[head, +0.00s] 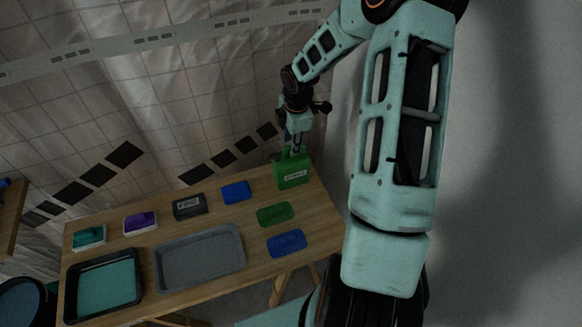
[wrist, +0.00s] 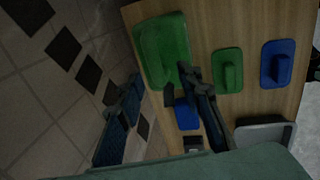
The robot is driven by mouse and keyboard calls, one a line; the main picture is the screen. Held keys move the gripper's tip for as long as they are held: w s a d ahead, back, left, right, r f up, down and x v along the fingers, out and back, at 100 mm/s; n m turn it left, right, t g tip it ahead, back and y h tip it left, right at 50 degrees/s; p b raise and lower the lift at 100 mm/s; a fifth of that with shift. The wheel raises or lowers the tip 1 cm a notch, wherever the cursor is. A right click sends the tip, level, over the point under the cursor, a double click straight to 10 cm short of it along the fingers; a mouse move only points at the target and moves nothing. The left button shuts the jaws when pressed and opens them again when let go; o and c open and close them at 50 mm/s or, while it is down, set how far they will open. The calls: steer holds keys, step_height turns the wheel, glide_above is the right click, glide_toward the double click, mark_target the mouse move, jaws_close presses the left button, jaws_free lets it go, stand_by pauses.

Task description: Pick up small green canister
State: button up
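The small green canister (head: 292,173) is a boxy green container with a white label, standing at the far right corner of the wooden table. In the wrist view it (wrist: 165,45) is at the top, beyond my fingertips. My gripper (head: 297,147) is at the canister's top in the head view. In the wrist view my gripper (wrist: 160,78) has its two fingers spread apart with nothing held between them. The right fingertip overlaps the canister's lower edge; I cannot tell whether it touches.
A flat green piece (head: 275,214) and blue pieces (head: 236,192) (head: 287,243) lie nearby on the table (head: 252,258). A grey tray (head: 200,283), a black-rimmed teal tray (head: 70,300) and several small boxes are further left. A tiled wall (head: 190,110) stands behind.

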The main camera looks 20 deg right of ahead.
mark_target(288, 164)
steer(key=shift+w+d+f, duration=0.1)
steer(key=shift+w+f, duration=0.1)
steer(key=shift+f, duration=0.45)
steer(key=shift+w+d+f, duration=0.1)
steer(key=shift+w+f, duration=0.1)
steer(key=shift+f, duration=0.4)
steer(key=shift+w+f, duration=0.2)
steer(key=shift+f, duration=0.45)
jaws_close()
steer(key=shift+r, duration=0.1)
